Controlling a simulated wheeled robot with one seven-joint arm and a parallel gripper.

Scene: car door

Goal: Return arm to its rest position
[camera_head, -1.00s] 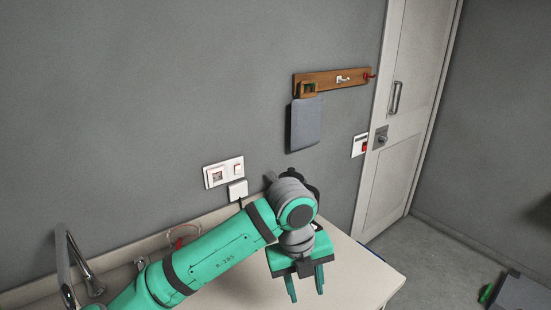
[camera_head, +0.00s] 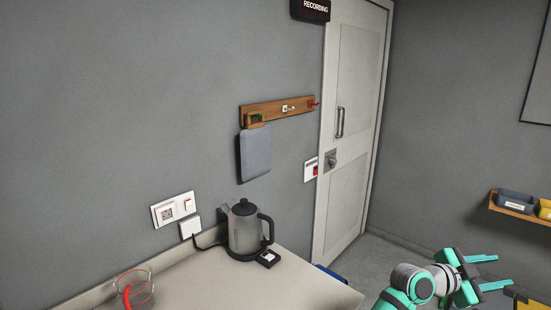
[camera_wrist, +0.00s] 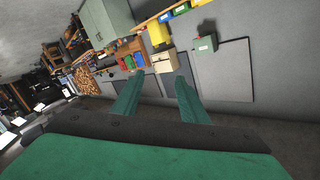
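My gripper (camera_head: 492,272) is at the lower right of the head view, clear of the counter and pointing right. Its two green fingers are spread apart with nothing between them. In the wrist view the open fingers (camera_wrist: 158,95) reach out towards a far wall with bins and shelves. My arm shows only in part, at the bottom right of the head view.
A kettle (camera_head: 246,228) stands on the counter (camera_head: 215,287) below a wall socket (camera_head: 174,210). A hook rail (camera_head: 279,111) with a hanging grey pad (camera_head: 255,154) is on the wall. A white door (camera_head: 349,140) is beyond. Bins (camera_head: 515,202) sit on a right-wall shelf.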

